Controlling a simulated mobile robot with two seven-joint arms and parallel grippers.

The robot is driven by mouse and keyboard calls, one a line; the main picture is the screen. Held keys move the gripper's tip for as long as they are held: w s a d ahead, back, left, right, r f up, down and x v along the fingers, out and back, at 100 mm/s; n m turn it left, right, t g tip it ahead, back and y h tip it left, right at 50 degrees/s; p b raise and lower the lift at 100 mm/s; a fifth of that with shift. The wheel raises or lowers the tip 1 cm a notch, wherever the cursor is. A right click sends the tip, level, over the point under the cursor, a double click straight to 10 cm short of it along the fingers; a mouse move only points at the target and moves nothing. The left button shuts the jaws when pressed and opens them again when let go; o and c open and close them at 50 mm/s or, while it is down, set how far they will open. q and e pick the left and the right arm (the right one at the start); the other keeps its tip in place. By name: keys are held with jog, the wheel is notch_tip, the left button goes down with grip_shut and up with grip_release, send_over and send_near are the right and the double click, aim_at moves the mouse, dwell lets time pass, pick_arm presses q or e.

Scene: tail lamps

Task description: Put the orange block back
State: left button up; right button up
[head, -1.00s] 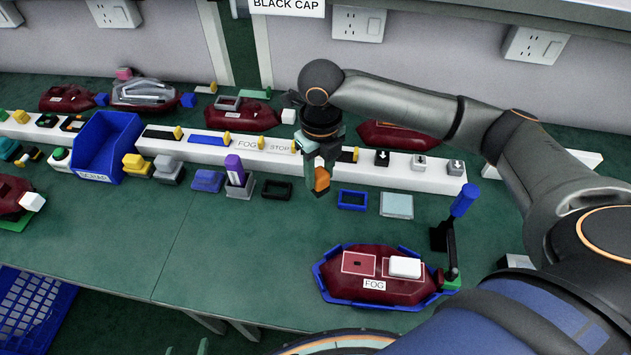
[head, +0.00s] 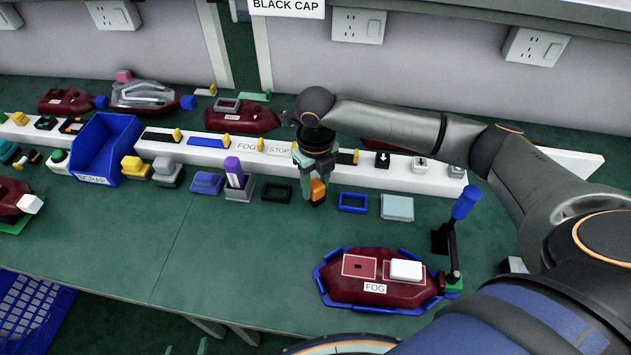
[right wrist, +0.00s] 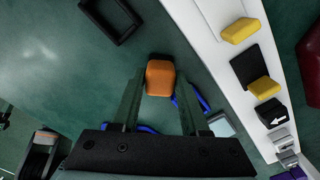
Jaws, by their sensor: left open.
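The orange block (head: 318,190) is between the fingertips of my right gripper (head: 312,180) in the head view, in front of the white ledge. In the right wrist view the orange block (right wrist: 160,76) sits at the ends of the two fingers, which are closed on its sides. Its contact with the table is hard to tell. Only a small greenish tip of my left gripper (head: 203,346) shows at the bottom edge of the head view; the rest is out of frame.
A black frame (head: 277,183) lies left of the block and a blue frame (head: 353,194) right of it. The white ledge (head: 220,153) with several parts runs behind. A lamp (head: 385,291) in a blue cradle stands front right.

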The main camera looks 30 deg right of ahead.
aim_at(316, 185)
jog(key=o, duration=0.4)
jog(key=shift+r, duration=0.15)
notch_tip(316, 185, up, 12)
jog(key=shift+r+p, duration=0.1)
jog(key=shift+p, duration=0.5)
jog(key=shift+s, duration=0.1)
